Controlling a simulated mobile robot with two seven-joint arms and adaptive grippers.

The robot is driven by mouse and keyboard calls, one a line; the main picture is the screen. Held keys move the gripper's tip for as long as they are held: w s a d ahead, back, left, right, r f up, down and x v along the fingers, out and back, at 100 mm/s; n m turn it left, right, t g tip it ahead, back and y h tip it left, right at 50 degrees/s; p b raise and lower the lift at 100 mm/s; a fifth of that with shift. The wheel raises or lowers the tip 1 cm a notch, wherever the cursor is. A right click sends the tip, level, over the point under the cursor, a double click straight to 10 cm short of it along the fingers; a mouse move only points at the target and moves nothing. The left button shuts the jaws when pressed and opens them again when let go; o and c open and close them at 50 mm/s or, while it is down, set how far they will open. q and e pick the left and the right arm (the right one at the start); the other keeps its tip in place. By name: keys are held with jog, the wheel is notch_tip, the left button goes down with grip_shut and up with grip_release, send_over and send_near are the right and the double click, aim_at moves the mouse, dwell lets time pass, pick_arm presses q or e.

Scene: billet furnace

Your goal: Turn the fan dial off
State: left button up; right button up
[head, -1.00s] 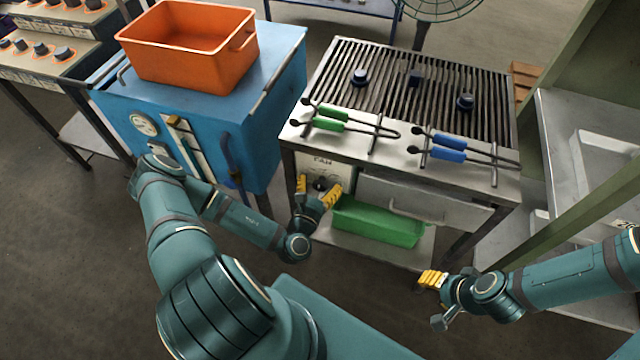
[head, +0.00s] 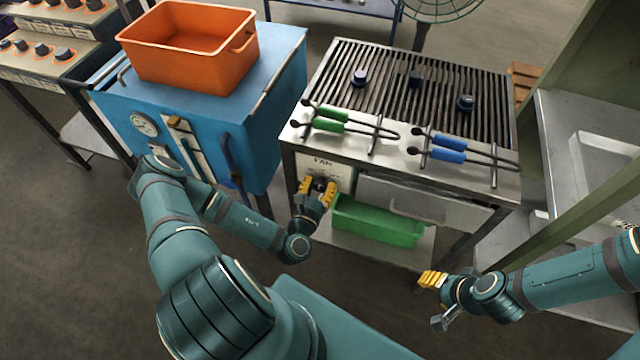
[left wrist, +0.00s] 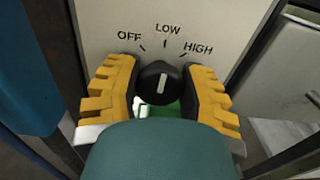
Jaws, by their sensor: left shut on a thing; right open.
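The fan dial (left wrist: 160,84) is a round black knob with a white pointer line, on a pale panel (left wrist: 185,20) marked OFF, LOW and HIGH. In the left wrist view its line points up at LOW. My left gripper (head: 317,190) is shut on the dial, with one yellow finger on each side of it; its fingers also fill the left wrist view (left wrist: 160,98). In the head view the dial (head: 319,184) shows small and dark between these fingers, under the front edge of the grill table. My right gripper (head: 432,280) is open and empty, low at the right.
The slatted grill table (head: 400,150) carries green-handled tongs (head: 330,118) and blue-handled tongs (head: 445,148). A green bin (head: 380,222) sits on the shelf beside my left gripper. A blue cabinet (head: 200,110) with an orange crate (head: 190,55) stands left.

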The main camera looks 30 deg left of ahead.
pick_arm(q)
jog(key=shift+r, duration=0.1)
jog(key=n+p, duration=0.2)
jog(key=p, duration=0.1)
jog(key=shift+r+n+p, duration=0.2)
jog(key=shift+n+p, duration=0.15)
jog(key=shift+n, duration=0.05)
jog(key=shift+a+n+p, duration=0.1)
jog(key=shift+n+p, duration=0.6)
jog(key=shift+n, duration=0.2)
jog(key=shift+f+n+p, duration=0.1)
jog(key=shift+n+p, duration=0.55)
jog(key=shift+n, duration=0.45)
jog(key=shift+n+p, duration=0.4)
jog(key=shift+n, duration=0.6)
jog(key=shift+w, duration=0.1)
jog(key=o, duration=1.2)
jog(key=shift+f, duration=0.1)
